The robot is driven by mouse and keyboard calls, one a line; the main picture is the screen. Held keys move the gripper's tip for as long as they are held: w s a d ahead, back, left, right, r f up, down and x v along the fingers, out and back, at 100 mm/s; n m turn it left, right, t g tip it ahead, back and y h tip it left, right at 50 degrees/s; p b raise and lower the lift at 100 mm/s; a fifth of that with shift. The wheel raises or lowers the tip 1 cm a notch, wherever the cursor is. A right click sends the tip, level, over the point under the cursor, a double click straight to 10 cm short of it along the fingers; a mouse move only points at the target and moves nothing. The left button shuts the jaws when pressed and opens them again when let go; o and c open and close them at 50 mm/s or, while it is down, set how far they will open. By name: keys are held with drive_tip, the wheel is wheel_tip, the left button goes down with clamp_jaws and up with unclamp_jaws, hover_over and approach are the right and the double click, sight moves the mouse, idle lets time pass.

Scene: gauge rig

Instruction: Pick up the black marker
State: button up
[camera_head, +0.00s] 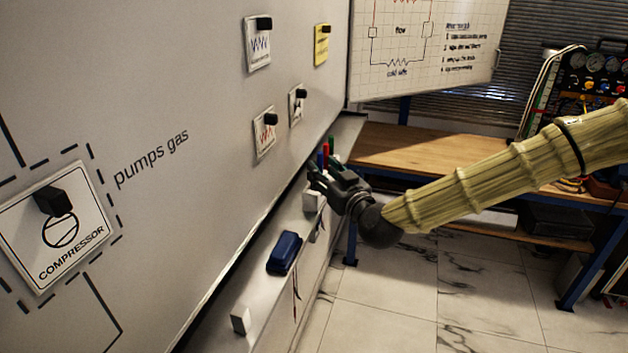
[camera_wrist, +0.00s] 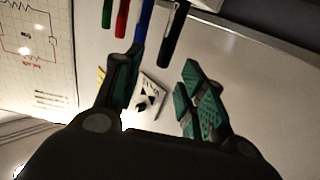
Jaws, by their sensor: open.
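The black marker (camera_wrist: 174,33) shows in the wrist view, upper middle, last in a row beside a blue marker (camera_wrist: 144,22), a red marker (camera_wrist: 121,18) and a green marker (camera_wrist: 107,12). My gripper (camera_wrist: 160,66) is open, with green-padded fingers. In the picture the black marker lies above the gap between the fingertips, and nothing is held. In the head view my gripper (camera_head: 318,178) is at the whiteboard's ledge, just in front of the markers. There I cannot make out the black marker clearly against the dark fingers.
Cards with black magnets hang on the board. A wooden workbench (camera_head: 400,150) stands behind. The marble floor (camera_head: 400,300) is clear.

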sight(314, 162)
drive_tip(key=shift+f+p+x, duration=0.1)
drive_tip(key=shift+p+x, duration=0.5)
drive_tip(key=shift+x, duration=0.15)
drive_tip(key=shift+f+p+x, duration=0.15)
drive_tip(key=shift+p+x, duration=0.45)
drive_tip(key=shift+x, duration=0.15)
drive_tip(key=shift+p+x, duration=0.4)
drive_tip(key=shift+x, duration=0.7)
drive_tip(key=shift+a, duration=0.1)
drive_tip(key=c, duration=0.9)
